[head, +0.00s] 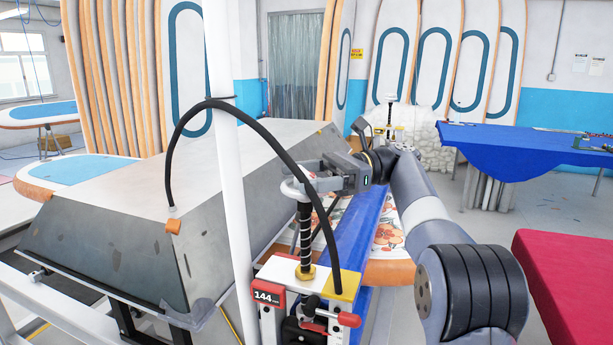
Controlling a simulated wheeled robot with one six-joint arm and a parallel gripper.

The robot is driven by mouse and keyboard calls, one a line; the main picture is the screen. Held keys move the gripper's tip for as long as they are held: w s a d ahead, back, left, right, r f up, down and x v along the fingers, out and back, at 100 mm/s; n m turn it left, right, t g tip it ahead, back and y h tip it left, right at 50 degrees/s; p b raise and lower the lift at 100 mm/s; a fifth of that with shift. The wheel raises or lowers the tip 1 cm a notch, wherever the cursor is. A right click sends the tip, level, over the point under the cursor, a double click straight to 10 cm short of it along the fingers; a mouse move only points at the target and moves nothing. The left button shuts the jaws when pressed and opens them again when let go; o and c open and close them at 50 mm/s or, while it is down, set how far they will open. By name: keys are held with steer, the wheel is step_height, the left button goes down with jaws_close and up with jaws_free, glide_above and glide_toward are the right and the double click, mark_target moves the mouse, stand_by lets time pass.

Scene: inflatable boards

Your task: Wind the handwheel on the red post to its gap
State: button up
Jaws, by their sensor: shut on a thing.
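The red post (270,306) stands at the bottom centre, with a plate marked 144 and a yellow block on top. A dark threaded spindle (305,238) rises from a brass collar on it. The handwheel (294,188) is a grey disc at the spindle's top. My gripper (314,180) reaches in from the right and is shut on the handwheel, its fingers hiding part of the rim. The gap is too small to make out.
A black hose (248,119) arches over the post, close to my gripper. A white pole (231,180) stands just left. A large grey hood (120,225) fills the left. A blue-covered table (500,145) and red surface (570,275) lie right.

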steer(key=shift+f, duration=0.2)
steer(key=o, duration=1)
steer(key=shift+a+r, duration=0.1)
steer(key=shift+r, duration=0.1)
